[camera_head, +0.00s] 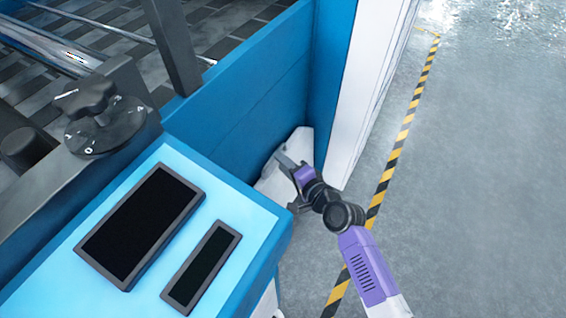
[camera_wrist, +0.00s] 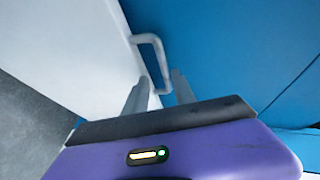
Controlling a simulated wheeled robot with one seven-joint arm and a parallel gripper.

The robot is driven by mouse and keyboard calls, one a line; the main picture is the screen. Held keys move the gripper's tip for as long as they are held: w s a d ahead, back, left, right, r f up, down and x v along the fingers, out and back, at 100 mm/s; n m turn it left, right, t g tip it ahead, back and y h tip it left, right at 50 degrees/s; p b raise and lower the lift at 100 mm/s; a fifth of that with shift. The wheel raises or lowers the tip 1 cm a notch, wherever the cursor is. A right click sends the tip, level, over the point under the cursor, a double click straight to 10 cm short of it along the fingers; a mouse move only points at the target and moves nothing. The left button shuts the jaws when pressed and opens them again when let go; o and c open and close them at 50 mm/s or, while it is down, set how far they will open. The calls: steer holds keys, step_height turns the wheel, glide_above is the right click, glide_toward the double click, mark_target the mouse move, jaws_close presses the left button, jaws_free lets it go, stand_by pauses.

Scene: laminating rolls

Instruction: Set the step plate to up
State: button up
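A white plate (camera_head: 272,180), which looks like the step plate, is low at the foot of the blue machine side. My arm partly covers it, so its exact tilt is hard to tell. In the wrist view, a grey U-shaped handle (camera_wrist: 151,39) stands out from a white surface (camera_wrist: 62,45), probably this plate. My gripper (camera_head: 287,184) is at the plate with its fingers spread. In the wrist view, my gripper (camera_wrist: 158,92) has the handle's near end between its two fingers, apart from a clear grip.
The blue machine wall (camera_head: 262,115) and a white-sided cabinet (camera_head: 362,90) close in around the plate. A control panel with dark screens (camera_head: 140,225) and a rotary knob (camera_head: 98,112) is at the left. Open grey floor lies right of the striped tape (camera_head: 395,150).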

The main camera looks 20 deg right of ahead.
steer(key=p+v, duration=0.1)
steer(key=v, duration=0.6)
steer(key=shift+s, duration=0.4)
steer(key=shift+d, duration=0.1)
